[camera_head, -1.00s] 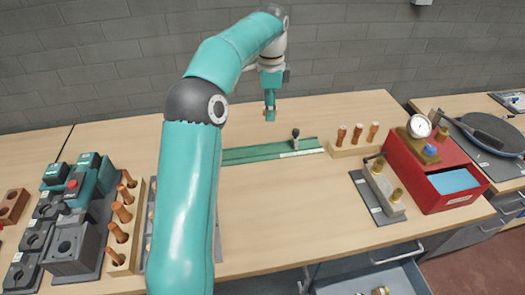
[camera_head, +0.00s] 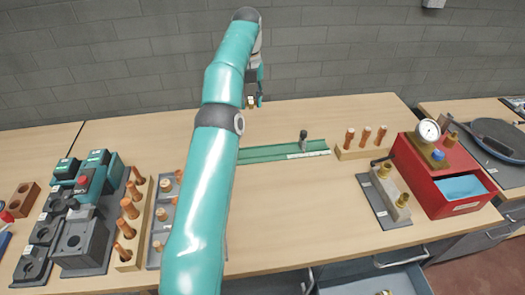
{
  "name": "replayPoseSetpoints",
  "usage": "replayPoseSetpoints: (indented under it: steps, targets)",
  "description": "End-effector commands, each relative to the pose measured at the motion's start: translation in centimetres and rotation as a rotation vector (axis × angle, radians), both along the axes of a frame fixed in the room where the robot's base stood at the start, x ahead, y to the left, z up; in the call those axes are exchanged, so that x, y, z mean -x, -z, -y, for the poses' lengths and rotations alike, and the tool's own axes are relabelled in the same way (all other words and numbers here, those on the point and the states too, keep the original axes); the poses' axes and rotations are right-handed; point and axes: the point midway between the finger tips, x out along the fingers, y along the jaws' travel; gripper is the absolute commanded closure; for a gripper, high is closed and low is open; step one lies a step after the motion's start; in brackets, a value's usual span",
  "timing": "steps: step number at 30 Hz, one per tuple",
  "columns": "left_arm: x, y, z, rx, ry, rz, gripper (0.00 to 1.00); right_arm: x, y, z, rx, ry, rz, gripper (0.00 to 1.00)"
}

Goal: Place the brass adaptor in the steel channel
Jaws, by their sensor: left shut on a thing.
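My left gripper (camera_head: 255,103) is shut on a small brass adaptor (camera_head: 251,103). It holds the adaptor in the air over the back of the bench, near the wall. The gripper is small and partly hidden by its own wrist. A long green channel-like strip (camera_head: 270,153) with a pale scale and a dark upright knob lies on the bench, to the right of and below the gripper in the picture. My arm covers its left end. I cannot tell for sure whether this is the steel channel. My right gripper is not in view.
A wooden block with copper pieces (camera_head: 361,152), a grey block with brass fittings (camera_head: 388,190) and a red box with a gauge (camera_head: 437,183) stand at the right. Teal-and-grey machines (camera_head: 82,215) and a wooden rack (camera_head: 128,258) stand at the left.

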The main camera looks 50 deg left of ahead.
Motion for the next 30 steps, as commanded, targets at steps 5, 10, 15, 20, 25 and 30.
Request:
replayPoseSetpoints:
  steps: [5,10,15,20,25,30]
  targets:
    - [0.1,4.5,0.0,0.001,0.004,-0.002,1.0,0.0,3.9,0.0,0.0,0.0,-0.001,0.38]
    - [0.1,8.8,0.1,0.003,0.003,-0.001,1.0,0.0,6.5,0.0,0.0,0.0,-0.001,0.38]
    - [0.1,12.6,0.1,0.003,0.002,-0.001,1.0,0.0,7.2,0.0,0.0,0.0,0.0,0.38]
    - [0.0,14.8,0.0,0.0,0.001,0.001,1.0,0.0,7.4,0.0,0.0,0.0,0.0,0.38]
    - [0.0,15.9,0.0,0.0,0.002,0.001,1.0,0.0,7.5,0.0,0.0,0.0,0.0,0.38]
    - [0.1,18.2,0.0,0.002,0.002,-0.001,1.0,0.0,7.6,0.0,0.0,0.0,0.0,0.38]
